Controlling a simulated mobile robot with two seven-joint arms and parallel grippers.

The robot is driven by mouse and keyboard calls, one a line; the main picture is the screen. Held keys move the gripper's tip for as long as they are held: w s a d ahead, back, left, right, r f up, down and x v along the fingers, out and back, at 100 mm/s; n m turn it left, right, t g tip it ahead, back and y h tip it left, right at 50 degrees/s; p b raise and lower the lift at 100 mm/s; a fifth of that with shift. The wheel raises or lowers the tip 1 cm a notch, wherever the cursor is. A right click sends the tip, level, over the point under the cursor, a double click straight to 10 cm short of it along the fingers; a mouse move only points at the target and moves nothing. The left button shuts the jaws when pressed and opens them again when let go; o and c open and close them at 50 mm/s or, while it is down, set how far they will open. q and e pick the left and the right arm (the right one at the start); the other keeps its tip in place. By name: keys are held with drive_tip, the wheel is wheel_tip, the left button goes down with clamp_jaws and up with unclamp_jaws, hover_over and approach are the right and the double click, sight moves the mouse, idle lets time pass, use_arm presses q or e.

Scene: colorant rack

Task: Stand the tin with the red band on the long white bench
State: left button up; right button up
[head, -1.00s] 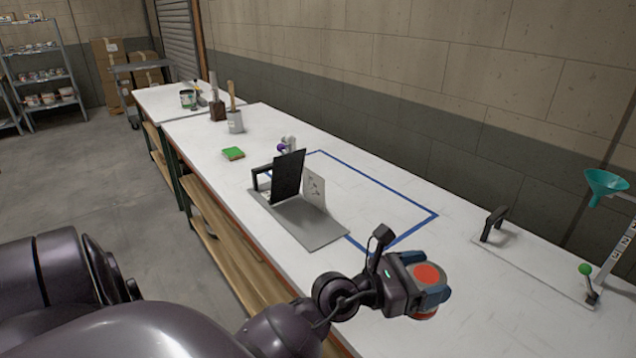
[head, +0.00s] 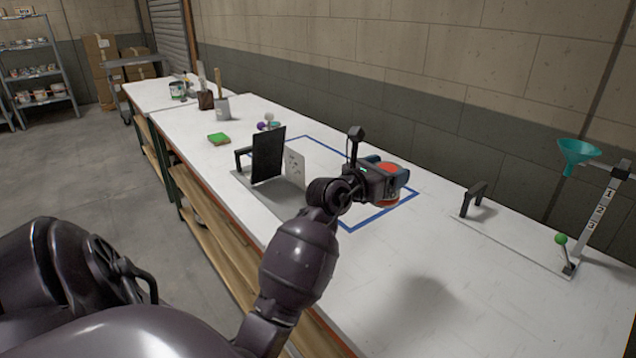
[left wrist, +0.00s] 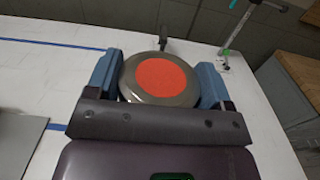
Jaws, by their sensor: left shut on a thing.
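My left gripper (head: 390,182) is shut on the tin (head: 387,168), which has a red disc on its lid and a red-orange band low on its side. In the left wrist view the tin (left wrist: 160,80) sits between the two blue fingers (left wrist: 160,82), lid facing the camera. In the head view the tin looks upright over the blue-outlined area of the long white bench (head: 440,290). I cannot tell whether its base touches the bench. My right gripper is not in view.
A grey panel stand with black and white boards (head: 268,155) is left of the gripper. A clear plate with a black handle (head: 474,200), a teal funnel (head: 577,153) and a numbered post are to the right. The front bench is clear.

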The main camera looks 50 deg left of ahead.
use_arm(q)
wheel_tip(320, 180, down, 19)
drive_tip(key=b, duration=0.5)
drive_tip(key=shift+f+b, duration=0.3)
drive_tip(key=shift+f, duration=0.05)
drive_tip(key=shift+r, duration=0.15)
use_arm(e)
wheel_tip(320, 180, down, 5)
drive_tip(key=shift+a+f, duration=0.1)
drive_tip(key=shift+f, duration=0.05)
use_arm(q)
drive_tip(key=o, duration=1)
drive_tip(key=shift+f, duration=0.2)
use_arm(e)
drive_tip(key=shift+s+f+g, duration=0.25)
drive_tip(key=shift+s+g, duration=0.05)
